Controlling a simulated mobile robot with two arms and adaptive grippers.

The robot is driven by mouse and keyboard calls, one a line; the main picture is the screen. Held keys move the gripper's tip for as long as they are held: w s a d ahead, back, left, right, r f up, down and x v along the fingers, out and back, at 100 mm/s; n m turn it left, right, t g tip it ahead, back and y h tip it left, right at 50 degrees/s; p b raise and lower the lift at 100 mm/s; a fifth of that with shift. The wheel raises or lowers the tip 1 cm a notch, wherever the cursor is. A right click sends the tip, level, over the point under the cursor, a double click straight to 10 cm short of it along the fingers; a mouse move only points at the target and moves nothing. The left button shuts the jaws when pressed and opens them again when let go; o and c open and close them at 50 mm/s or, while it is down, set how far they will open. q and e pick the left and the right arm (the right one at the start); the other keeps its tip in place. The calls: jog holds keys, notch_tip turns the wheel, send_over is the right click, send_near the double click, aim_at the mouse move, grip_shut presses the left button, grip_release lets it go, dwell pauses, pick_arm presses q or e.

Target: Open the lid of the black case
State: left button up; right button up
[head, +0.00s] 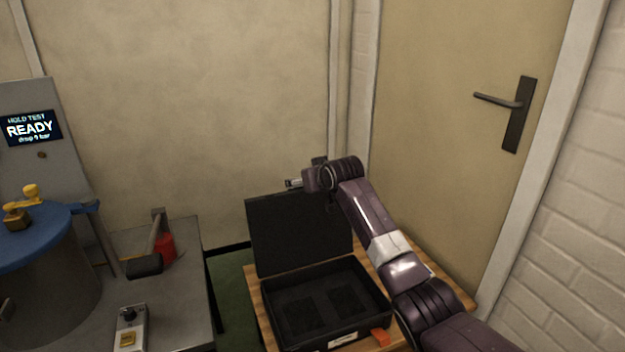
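The black case (277,330) stands on a wooden table with its lid (290,235) raised, roughly upright at the back. The open base shows a dark interior with two darker recesses; I see nothing lying in them. An orange tab (380,337) is at its front right, beside a pale label. My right arm comes in from the lower right, and my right gripper (297,183) is at the lid's upper edge. Its fingers are small and partly hidden, so I cannot tell their opening or whether they touch the lid. My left gripper is out of view.
A grey bench on the left holds a hammer (147,262), a red object (166,247) and a small switch box (130,328). A blue-topped cylinder (40,245) stands farther left. A gap separates bench and wooden table (256,310). A door (450,120) and brick wall are right.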

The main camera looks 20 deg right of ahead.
jog(key=v, duration=0.6)
dwell(0.5)
